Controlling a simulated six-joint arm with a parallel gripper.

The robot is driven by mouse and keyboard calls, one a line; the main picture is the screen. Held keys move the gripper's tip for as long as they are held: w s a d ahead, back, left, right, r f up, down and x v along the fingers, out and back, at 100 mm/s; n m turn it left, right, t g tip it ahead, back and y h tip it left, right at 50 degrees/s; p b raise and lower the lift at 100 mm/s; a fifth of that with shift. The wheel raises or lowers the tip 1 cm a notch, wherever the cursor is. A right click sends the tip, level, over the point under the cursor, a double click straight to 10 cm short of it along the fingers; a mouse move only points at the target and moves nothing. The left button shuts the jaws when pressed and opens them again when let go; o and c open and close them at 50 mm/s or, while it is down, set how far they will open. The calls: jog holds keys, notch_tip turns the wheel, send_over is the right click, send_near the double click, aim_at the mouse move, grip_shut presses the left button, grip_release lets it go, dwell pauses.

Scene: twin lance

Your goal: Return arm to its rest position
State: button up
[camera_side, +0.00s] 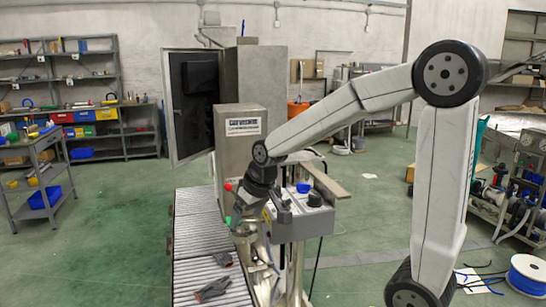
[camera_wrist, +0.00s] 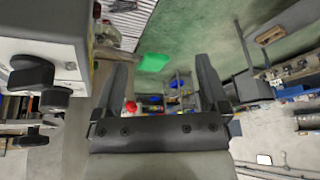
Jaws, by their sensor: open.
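My gripper (camera_side: 240,224) hangs below my bent arm in the side view, above the near part of the roller conveyor (camera_side: 196,240) and left of the grey control box (camera_side: 305,215). In the wrist view my gripper (camera_wrist: 162,75) shows two dark fingers spread apart with nothing held between them. A green patch (camera_wrist: 153,62) and a red knob (camera_wrist: 130,106) show beyond and between the fingers. The exact fingertip position is hard to make out in the side view.
Dark grey tool-like items (camera_side: 212,290) lie on the rollers. A grey machine cabinet (camera_side: 240,150) stands close behind my gripper. A cart with blue bins (camera_side: 42,180) stands at left, and a blue cable spool (camera_side: 527,275) at lower right. Green floor (camera_side: 115,245) is clear left of the conveyor.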

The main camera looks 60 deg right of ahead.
jog(key=s+a+f+n+g, duration=0.1)
jog(key=s+a+f+n, duration=0.1)
jog(key=s+a+f, duration=0.7)
notch_tip(320, 180, down, 2)
jog(key=shift+f+n+g+y, duration=0.25)
jog(key=shift+n+g+y, duration=0.05)
jog(key=shift+n+g, duration=0.1)
jog(key=shift+c, duration=0.2)
